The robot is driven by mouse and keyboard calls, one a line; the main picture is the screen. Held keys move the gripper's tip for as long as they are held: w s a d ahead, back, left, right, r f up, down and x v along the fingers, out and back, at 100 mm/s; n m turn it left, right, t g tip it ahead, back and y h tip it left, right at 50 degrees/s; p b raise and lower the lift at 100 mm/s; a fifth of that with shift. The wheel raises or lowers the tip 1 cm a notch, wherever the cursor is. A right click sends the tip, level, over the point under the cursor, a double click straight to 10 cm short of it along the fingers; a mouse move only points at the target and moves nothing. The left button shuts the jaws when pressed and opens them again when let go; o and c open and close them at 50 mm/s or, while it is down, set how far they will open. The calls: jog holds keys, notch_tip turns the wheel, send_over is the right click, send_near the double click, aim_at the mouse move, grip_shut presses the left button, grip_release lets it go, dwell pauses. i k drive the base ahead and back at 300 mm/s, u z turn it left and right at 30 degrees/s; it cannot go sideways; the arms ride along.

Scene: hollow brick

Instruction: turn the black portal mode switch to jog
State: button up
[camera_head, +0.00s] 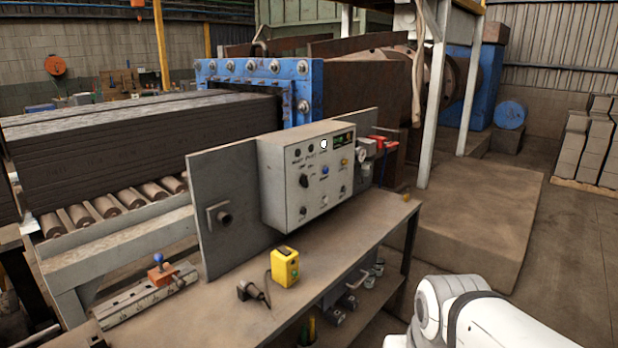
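A light grey control box (285,185) stands on the bench against an upright grey plate. On its front face a black rotary switch (304,181) sits at the left, below small dark labels too small to read. A second small dark knob (304,210) sits lower on the same face. I cannot tell which of these is the portal mode switch, or where either one points. White links of my arm show at the bottom right, well apart from the box. My gripper is out of the picture.
A yellow button box (285,267) and a dark handheld tool (252,291) rest on the bench (345,240) in front of the control box. A red vise-like tool (383,144) is behind the right end. Bare bench top lies right of the yellow box.

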aim_at(304, 180)
jog(key=i, duration=0.85)
jog(key=z, duration=0.05)
